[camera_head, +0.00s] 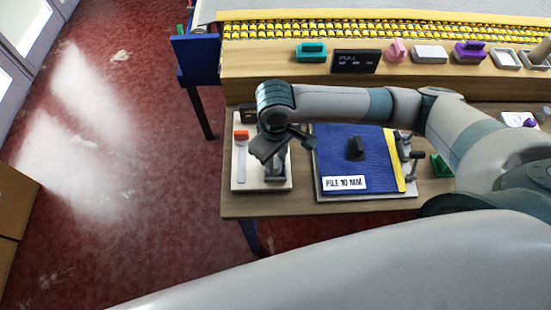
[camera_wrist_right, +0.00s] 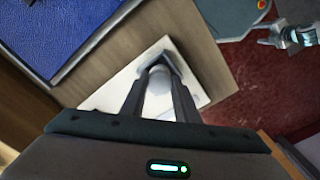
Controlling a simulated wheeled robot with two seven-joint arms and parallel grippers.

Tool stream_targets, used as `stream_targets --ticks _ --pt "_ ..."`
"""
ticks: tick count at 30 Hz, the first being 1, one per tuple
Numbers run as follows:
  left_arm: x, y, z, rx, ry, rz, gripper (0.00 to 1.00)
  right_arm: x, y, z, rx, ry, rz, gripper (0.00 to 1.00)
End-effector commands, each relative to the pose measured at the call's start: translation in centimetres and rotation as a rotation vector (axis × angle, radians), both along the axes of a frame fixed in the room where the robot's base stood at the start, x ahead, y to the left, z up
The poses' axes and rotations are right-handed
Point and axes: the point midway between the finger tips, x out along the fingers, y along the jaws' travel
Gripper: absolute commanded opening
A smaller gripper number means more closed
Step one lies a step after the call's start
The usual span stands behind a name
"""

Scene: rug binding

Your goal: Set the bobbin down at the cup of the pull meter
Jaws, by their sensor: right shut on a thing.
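My right gripper (camera_head: 276,163) hangs over the right part of a pale board, the pull meter (camera_head: 241,180), at the left end of the near table. Its jaws are shut on the bobbin. In the right wrist view, the bobbin (camera_wrist_right: 158,82) shows as a pale rounded shape between the fingers (camera_wrist_right: 157,68), with the white board behind it. The fingers and wrist hide most of the bobbin and the board's cup. I cannot tell whether the bobbin touches the board. An orange-red piece (camera_head: 240,134) sits on a pale strip at the board's left.
Red floor is open at left.

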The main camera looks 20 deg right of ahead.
Motion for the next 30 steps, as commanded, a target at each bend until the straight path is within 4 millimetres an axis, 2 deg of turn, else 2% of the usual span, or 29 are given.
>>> stream_targets --ticks 4,14,15,17,30 --pt "-0.02 0.02 0.27 0.0 0.0 0.0 0.62 0.0 -0.02 -0.73 0.0 0.0 0.001 0.05" --pt "-0.03 0.08 0.33 0.001 0.001 0.0 0.62 -0.01 -0.03 -0.93 0.0 0.0 0.001 0.05" --pt "-0.04 0.1 0.34 0.001 0.001 0.0 0.62 0.0 -0.04 -1.01 0.0 0.0 0.001 0.3" --pt "-0.04 0.12 0.3 0.001 0.001 0.0 0.62 0.0 -0.03 -1.01 -0.001 0.0 0.001 0.45" --pt "-0.07 0.13 0.12 0.001 0.001 0.0 0.62 0.04 0.0 -0.63 0.001 -0.002 0.001 0.47"
